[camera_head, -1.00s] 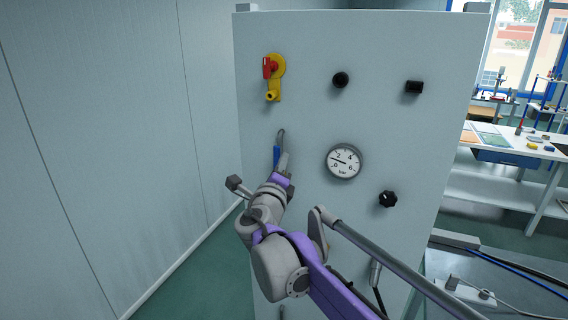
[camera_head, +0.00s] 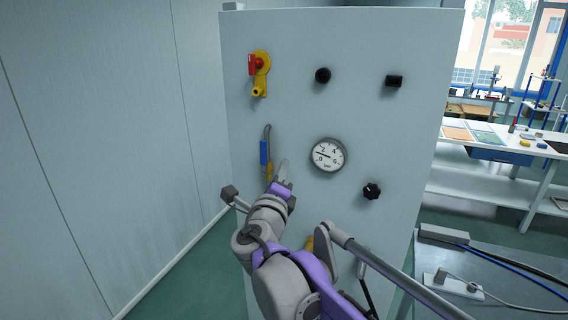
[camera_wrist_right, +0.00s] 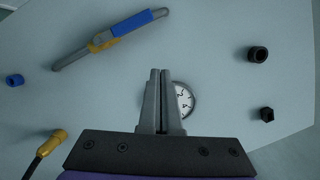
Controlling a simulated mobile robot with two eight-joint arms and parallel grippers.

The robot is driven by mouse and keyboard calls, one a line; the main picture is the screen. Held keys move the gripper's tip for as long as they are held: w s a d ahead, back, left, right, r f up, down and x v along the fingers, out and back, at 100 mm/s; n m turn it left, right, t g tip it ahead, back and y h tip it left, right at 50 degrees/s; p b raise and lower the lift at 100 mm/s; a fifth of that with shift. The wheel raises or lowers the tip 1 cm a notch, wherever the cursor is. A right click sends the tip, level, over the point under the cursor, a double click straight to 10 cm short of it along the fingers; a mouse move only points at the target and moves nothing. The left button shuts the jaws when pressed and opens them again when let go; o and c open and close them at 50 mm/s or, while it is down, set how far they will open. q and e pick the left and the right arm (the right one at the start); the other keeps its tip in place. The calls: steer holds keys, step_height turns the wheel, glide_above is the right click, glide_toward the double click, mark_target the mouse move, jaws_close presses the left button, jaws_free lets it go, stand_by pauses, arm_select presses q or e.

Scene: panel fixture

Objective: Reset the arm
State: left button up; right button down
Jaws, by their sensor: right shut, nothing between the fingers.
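My right arm reaches up in front of the grey panel (camera_head: 410,130) in the head view. Its gripper (camera_head: 283,168) is shut and empty, between the blue-handled valve (camera_head: 264,152) on the left and the pressure gauge (camera_head: 328,155) on the right. In the right wrist view, the two fingers (camera_wrist_right: 160,75) are together and partly cover the gauge (camera_wrist_right: 184,100). The blue-handled valve (camera_wrist_right: 130,24) lies apart from the fingers there, up and left. My left gripper is not in view.
The panel also carries a yellow valve with a red handle (camera_head: 258,70), two black knobs (camera_head: 323,76) (camera_head: 394,81) and a lower black knob (camera_head: 371,191). A wall stands at the left. A workbench (camera_head: 500,140) and a grey table (camera_head: 500,275) are at the right.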

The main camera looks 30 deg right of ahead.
steer(key=s+f+m+g+y, duration=0.2)
steer(key=s+f+m+g, duration=0.1)
steer(key=s+f+m, duration=0.55)
steer(key=s+f+m+g+y, duration=0.1)
steer(key=s+f+m+g, duration=0.4)
steer(key=f+m, duration=0.6)
steer(key=s+a+f+m+g+y, duration=0.1)
steer(key=s+a+f+m+y, duration=0.3)
steer(key=f+m, duration=0.5)
steer(key=s+a+f+m+g+y, duration=0.1)
steer(key=s+a+f+m+y, duration=0.3)
steer(key=m, duration=0.8)
steer(key=s+a+f, duration=0.2)
steer(key=s+f, duration=0.2)
steer(key=shift+s+a+f+y, duration=0.3)
steer(key=shift+s+a+f, duration=0.05)
steer(key=shift+m, duration=0.25)
